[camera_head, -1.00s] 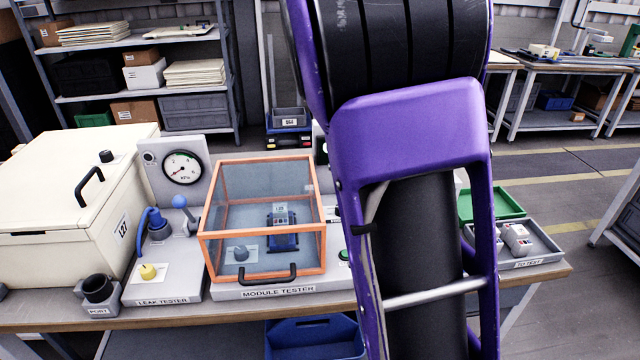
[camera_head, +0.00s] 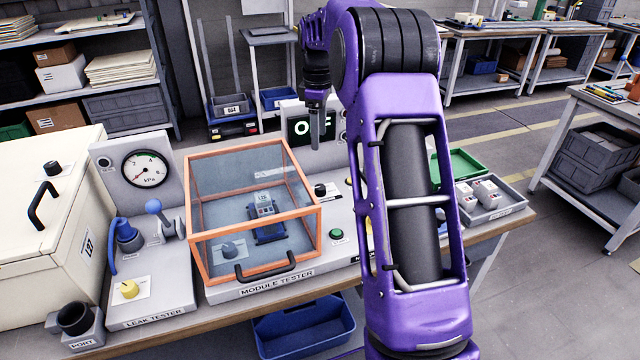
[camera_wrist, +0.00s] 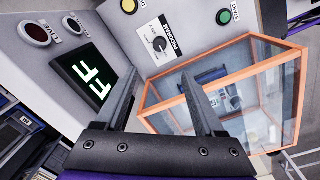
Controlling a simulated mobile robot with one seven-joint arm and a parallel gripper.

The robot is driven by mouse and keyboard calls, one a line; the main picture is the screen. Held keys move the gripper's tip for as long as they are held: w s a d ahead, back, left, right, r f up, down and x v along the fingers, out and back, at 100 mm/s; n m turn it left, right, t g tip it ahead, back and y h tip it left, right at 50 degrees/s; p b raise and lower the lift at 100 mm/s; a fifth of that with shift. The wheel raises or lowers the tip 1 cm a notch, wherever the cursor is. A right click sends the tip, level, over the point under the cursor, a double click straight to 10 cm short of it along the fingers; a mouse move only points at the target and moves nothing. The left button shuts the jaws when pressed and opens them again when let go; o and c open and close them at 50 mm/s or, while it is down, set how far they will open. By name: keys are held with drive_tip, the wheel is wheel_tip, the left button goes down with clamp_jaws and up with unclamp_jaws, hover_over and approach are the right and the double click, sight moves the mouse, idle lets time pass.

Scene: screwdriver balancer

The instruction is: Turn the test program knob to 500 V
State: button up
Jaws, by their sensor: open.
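The program knob (camera_wrist: 158,43) is a small black dial on a white plate labelled PROGRAM. It shows beyond my fingertips in the wrist view; its scale marks are too small to read. In the head view, a black knob on a white plate (camera_head: 320,190) sits right of the orange-framed cover. My gripper (camera_wrist: 160,80) is open and empty, its two fingers apart and short of the knob. In the head view, my gripper (camera_head: 314,112) hangs pointing down in front of the display. The display (camera_head: 312,128) reads OFF; part of it shows in the wrist view (camera_wrist: 84,75).
The closed clear cover (camera_head: 250,180) with an orange frame stands close beside the knob, over a blue module (camera_head: 267,222). A green start button (camera_head: 336,234) is near the knob. The leak tester (camera_head: 150,290) stands left; a grey tray (camera_head: 490,200) lies right.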

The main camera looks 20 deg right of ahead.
sight(320, 187)
drive_tip(key=f, duration=0.5)
drive_tip(key=f+b, duration=0.1)
drive_tip(key=f, duration=0.4)
drive_tip(key=f+b, duration=0.1)
drive_tip(key=f, duration=0.5)
drive_tip(key=shift+w+d+f, duration=0.1)
drive_tip(key=shift+w+d, duration=0.1)
drive_tip(key=shift+w, duration=0.1)
clamp_jaws()
